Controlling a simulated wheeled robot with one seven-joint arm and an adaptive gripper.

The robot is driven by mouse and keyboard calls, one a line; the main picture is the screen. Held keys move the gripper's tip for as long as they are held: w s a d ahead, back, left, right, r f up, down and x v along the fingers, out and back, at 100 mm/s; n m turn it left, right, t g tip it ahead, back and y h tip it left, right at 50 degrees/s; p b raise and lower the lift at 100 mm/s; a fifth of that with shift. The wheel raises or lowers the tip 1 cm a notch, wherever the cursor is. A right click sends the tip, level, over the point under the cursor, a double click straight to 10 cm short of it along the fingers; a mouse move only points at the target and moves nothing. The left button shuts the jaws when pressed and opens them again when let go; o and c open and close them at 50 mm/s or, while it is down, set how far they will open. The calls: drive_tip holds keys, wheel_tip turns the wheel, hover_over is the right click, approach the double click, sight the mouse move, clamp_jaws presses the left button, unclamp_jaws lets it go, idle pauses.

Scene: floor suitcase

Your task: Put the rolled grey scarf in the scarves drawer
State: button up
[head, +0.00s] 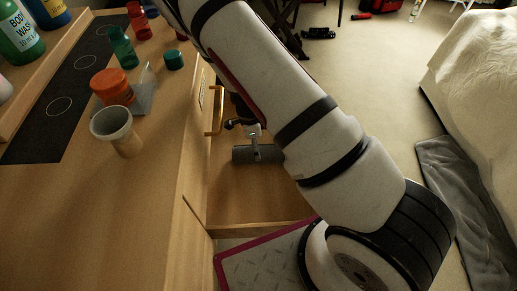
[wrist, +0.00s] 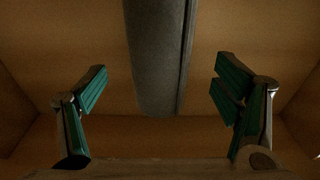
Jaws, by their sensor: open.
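The rolled grey scarf (head: 240,155) is inside an open wooden drawer (head: 250,205) in the head view. It appears to lie on the drawer floor. My gripper (head: 255,138) is at the scarf, partly hidden by my arm. In the wrist view my gripper (wrist: 160,88) is open, with one finger on each side of the scarf (wrist: 157,60) and a gap to both. The scarf's near end shows there, and its far end is cut off by the frame. I cannot read a label on the drawer.
A brass handle (head: 217,112) sticks out of the dresser front beside my gripper. A bed (head: 480,70) and grey cloth (head: 460,180) are at the right.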

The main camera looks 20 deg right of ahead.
drive_tip(key=r, duration=0.3)
drive_tip(key=r+p, duration=0.1)
drive_tip(key=r, duration=0.1)
drive_tip(key=shift+w+a+r, duration=0.1)
drive_tip(key=shift+a+r, duration=0.15)
drive_tip(key=shift+a, duration=0.1)
